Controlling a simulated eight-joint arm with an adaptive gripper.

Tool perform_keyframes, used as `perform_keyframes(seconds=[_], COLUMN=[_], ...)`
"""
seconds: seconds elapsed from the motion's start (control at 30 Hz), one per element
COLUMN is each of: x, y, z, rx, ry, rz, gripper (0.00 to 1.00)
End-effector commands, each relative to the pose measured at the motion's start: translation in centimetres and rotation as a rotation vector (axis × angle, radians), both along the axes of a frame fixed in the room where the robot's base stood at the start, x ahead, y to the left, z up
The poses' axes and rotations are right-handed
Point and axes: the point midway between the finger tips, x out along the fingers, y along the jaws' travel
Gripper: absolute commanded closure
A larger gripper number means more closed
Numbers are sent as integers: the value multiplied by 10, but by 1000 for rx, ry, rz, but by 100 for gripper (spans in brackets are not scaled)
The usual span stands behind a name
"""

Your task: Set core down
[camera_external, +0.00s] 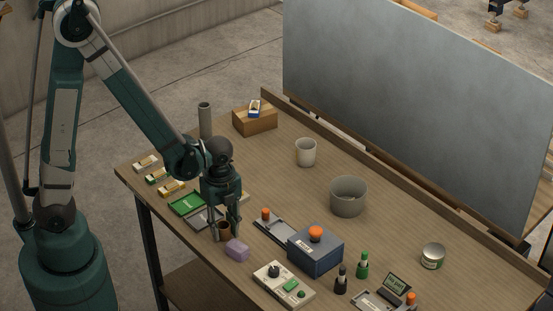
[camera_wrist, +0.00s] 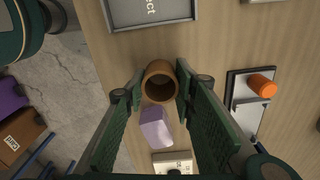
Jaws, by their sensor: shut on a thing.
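The core is a short brown open tube (camera_external: 223,232). In the wrist view the core (camera_wrist: 149,86) shows its open end between the two green finger pads. My gripper (camera_external: 229,226) is shut on the core, with a finger on each side of it. It is near the table's left front part, at or just above the surface; I cannot tell whether the core touches the wood. The core looks about upright in the external view.
A lilac block (camera_external: 237,250) lies close beside the core. A grey tray (camera_external: 205,218) and a green tray (camera_external: 187,203) lie behind it to the left. A dark blue box (camera_external: 315,252) and a white control panel (camera_external: 283,284) stand to the right.

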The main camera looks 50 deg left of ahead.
Motion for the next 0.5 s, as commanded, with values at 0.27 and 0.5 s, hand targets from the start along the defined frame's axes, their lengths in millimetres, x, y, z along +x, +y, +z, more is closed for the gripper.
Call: perform_keyframes(seconds=[0.27, 0.5], x=[0, 0], y=[0, 0], z=[-2, -2], rx=[0, 0], ry=[0, 0], rz=[0, 0], gripper=[58, 58])
